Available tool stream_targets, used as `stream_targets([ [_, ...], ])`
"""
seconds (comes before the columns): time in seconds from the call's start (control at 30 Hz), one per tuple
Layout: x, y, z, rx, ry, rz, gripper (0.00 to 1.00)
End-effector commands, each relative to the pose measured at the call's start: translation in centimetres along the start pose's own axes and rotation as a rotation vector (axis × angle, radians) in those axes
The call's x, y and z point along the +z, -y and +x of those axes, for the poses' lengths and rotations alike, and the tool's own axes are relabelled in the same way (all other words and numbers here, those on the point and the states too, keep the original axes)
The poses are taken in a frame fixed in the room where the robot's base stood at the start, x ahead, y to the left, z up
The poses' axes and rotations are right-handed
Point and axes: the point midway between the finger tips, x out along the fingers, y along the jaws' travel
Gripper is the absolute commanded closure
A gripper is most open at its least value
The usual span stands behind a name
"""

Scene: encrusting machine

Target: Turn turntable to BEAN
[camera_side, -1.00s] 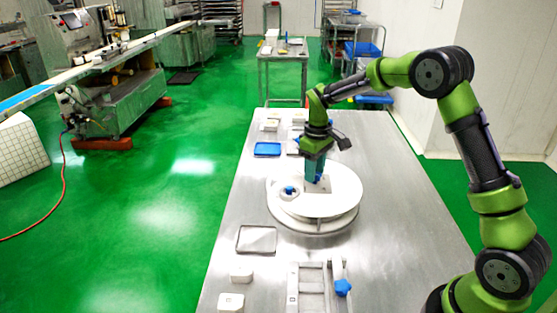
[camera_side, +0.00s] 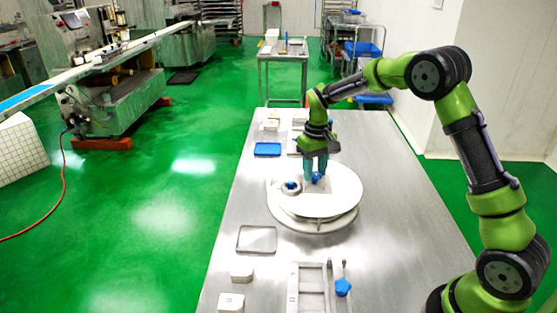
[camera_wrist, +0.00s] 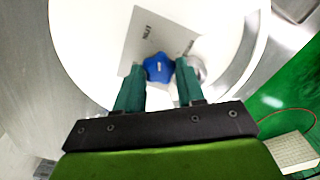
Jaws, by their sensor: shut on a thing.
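The white round turntable (camera_side: 340,199) stands on the steel table in the side view, and its white top (camera_wrist: 90,40) fills much of the wrist view. A grey plate with small lettering (camera_wrist: 150,30) lies on it; one word looks like NUT, the other is too small to read. A blue star-shaped knob (camera_wrist: 158,67) sits on the plate, also visible in the side view (camera_side: 317,177). My gripper (camera_side: 316,179) points down over the turntable with its teal fingers shut on the blue knob. Whether both fingers touch it is hard to see.
A small round part with a blue centre (camera_side: 291,187) sits at the turntable's left. A blue tray (camera_side: 267,149) lies behind, an empty shallow tray (camera_side: 257,239) in front. The table's right side is clear.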

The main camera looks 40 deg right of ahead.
Motion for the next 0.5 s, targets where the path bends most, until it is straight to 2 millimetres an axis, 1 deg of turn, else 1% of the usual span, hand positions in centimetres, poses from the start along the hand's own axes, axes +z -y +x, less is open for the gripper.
stream_targets([
  [0.5, -0.01, -0.01, -0.17, -0.001, -0.001, 0.26, 1.0],
])
